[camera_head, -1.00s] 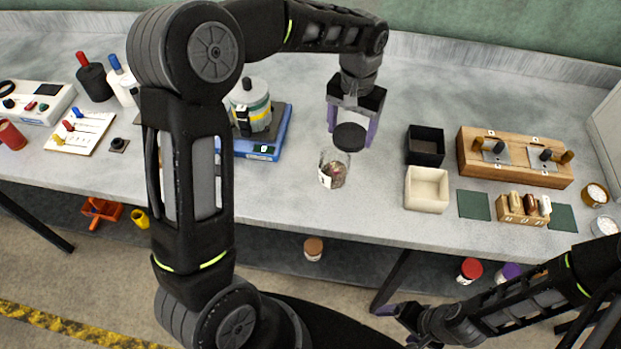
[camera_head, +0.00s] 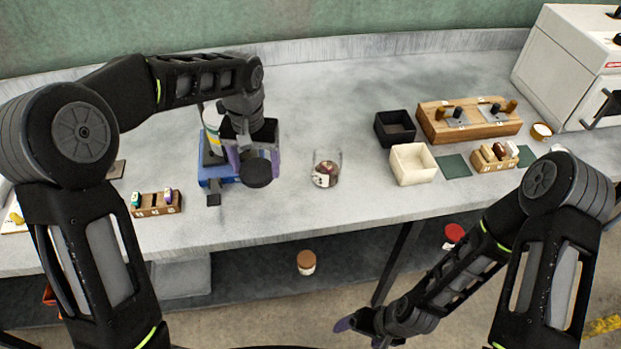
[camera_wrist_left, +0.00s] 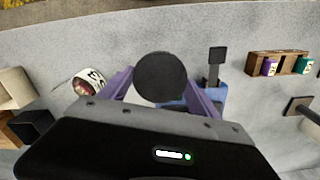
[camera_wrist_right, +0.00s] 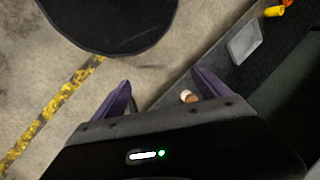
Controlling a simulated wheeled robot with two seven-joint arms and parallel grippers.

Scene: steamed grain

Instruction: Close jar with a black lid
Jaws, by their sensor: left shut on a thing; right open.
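The black lid (camera_head: 256,172) is held flat between the fingers of my left gripper (camera_head: 258,158), above the bench. It also shows in the left wrist view (camera_wrist_left: 160,78). The glass jar (camera_head: 326,170) stands open on the bench to the right of the lid, with dark contents and a label. It also shows in the left wrist view (camera_wrist_left: 90,82). The lid is apart from the jar. My right gripper (camera_head: 362,325) is open and empty, low in front of the bench; its fingers show in the right wrist view (camera_wrist_right: 160,95).
A blue scale (camera_head: 213,174) stands behind and left of the left gripper. Right of the jar are a black box (camera_head: 394,128), a cream box (camera_head: 413,165) and a wooden block (camera_head: 470,122). A small wooden rack (camera_head: 156,205) sits to the left. Bench between lid and jar is clear.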

